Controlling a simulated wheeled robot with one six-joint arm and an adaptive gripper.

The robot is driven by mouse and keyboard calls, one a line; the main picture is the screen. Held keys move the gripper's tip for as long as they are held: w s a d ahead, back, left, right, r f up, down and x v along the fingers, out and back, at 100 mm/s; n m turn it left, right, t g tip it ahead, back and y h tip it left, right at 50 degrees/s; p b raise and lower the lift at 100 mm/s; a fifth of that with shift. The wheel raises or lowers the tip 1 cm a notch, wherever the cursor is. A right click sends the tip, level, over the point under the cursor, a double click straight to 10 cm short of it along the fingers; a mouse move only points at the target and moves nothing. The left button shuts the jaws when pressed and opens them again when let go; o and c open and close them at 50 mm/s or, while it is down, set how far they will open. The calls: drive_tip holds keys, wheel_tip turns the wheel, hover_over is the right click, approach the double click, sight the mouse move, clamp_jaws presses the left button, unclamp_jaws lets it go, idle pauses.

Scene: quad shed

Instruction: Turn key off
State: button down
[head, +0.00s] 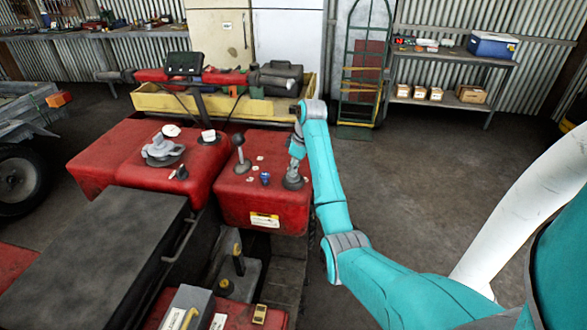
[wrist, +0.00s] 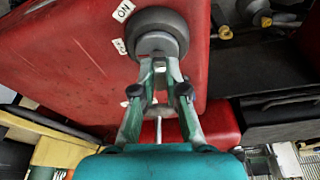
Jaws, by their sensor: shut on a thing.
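The key switch is a round dark grey collar (wrist: 157,34) on a red panel in the wrist view. A white "ON" label (wrist: 123,11) sits beside it, and a second white label (wrist: 119,46) lies below that one. My gripper (wrist: 160,66) is shut at the collar, its fingertips close together on the key. The key itself is mostly hidden between the fingertips. In the head view my gripper (head: 294,174) reaches down onto the grey collar (head: 292,184) at the right side of the red housing (head: 240,205).
Left of my gripper stand a grey lever (head: 241,160) and a small blue knob (head: 265,178). A grey cap (head: 163,152) tops the red tank. The floor (head: 430,180) at right is clear.

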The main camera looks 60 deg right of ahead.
drive_tip(key=shift+a, duration=0.1)
drive_tip(key=shift+n+y, duration=0.3)
drive_tip(key=shift+n, duration=1)
drive_tip(key=c, duration=1.2)
unclamp_jaws()
drive_tip(key=shift+c, duration=0.2)
drive_tip(key=shift+s, duration=0.1)
